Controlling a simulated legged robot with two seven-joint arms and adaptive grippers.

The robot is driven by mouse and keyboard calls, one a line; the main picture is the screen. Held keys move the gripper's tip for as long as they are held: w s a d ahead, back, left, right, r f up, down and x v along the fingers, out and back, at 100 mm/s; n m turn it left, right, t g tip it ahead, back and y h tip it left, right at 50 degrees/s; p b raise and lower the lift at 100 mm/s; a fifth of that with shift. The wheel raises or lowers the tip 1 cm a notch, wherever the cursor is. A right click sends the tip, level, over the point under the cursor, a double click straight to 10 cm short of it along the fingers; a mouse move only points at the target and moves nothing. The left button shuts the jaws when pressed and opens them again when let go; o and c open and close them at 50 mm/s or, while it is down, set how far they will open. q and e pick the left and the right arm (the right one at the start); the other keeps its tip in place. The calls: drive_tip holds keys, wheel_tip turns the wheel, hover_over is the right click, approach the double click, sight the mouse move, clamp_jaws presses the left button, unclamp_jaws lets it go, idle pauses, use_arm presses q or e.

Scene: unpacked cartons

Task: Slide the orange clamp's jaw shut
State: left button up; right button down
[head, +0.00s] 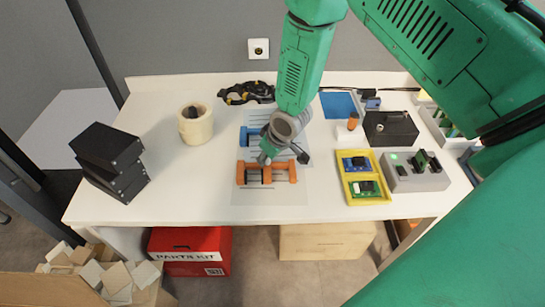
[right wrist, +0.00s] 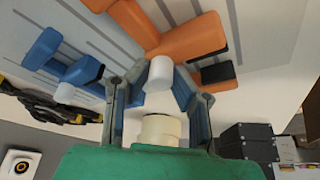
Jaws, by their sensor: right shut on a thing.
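The orange clamp (head: 284,180) lies on a pale striped sheet (head: 285,207) near the table's front middle. In the right wrist view its orange body (right wrist: 185,40) fills the top middle, with dark pads and a white cylindrical knob (right wrist: 159,75). My right gripper (head: 267,157) reaches down over the clamp's middle. Its two fingers (right wrist: 160,88) stand on either side of the white knob, shut on the clamp there. The fingers hide part of the clamp in the head view. My left gripper is not in view.
A blue clamp (head: 250,136) lies just behind. A cream roll (head: 196,125) and stacked black boxes (head: 112,160) stand left. A yellow tray (head: 378,197) with circuit boards and a grey device (head: 425,180) stand right. Table between black boxes and sheet is clear.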

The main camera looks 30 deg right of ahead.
sight(253, 165)
drive_tip(key=w+a, duration=0.2)
drive_tip(key=shift+a, duration=0.4)
drive_tip(key=shift+w+a, duration=0.1)
drive_tip(key=shift+a, duration=0.35)
drive_tip(key=c, duration=1.4)
unclamp_jaws()
drive_tip(key=shift+d, duration=0.1)
drive_tip(key=shift+r, duration=0.25)
drive_tip(key=v, duration=1.1)
drive_tip(key=shift+s+d+r, duration=0.1)
drive_tip(key=shift+s, duration=0.15)
